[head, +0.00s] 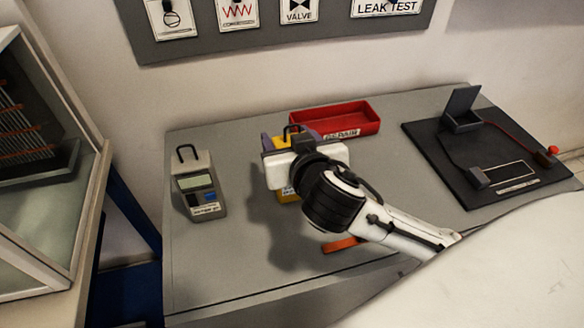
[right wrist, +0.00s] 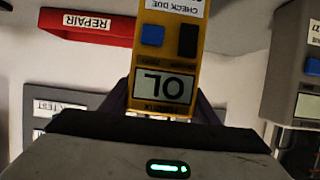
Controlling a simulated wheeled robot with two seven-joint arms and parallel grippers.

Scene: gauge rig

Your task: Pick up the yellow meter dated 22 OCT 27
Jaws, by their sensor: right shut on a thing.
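A yellow meter (head: 287,194) is mostly hidden behind my right gripper (head: 291,150) in the head view. The right wrist view shows the yellow meter (right wrist: 182,62) upside down, with a display reading OL, a blue button and a black button. Its white label reads CHECK DUE; the date is cut off by the frame edge. My right gripper (right wrist: 163,108) is shut on this meter, its fingers at either side. I cannot tell whether the meter touches the bench. My left gripper is not in view.
A grey meter (head: 199,185) stands left on the grey bench (head: 235,285). A red tray (head: 352,120), labelled REPAIR in the wrist view, lies behind the gripper. A black board (head: 440,165) with wires is at right. An orange object (head: 342,244) lies near the arm.

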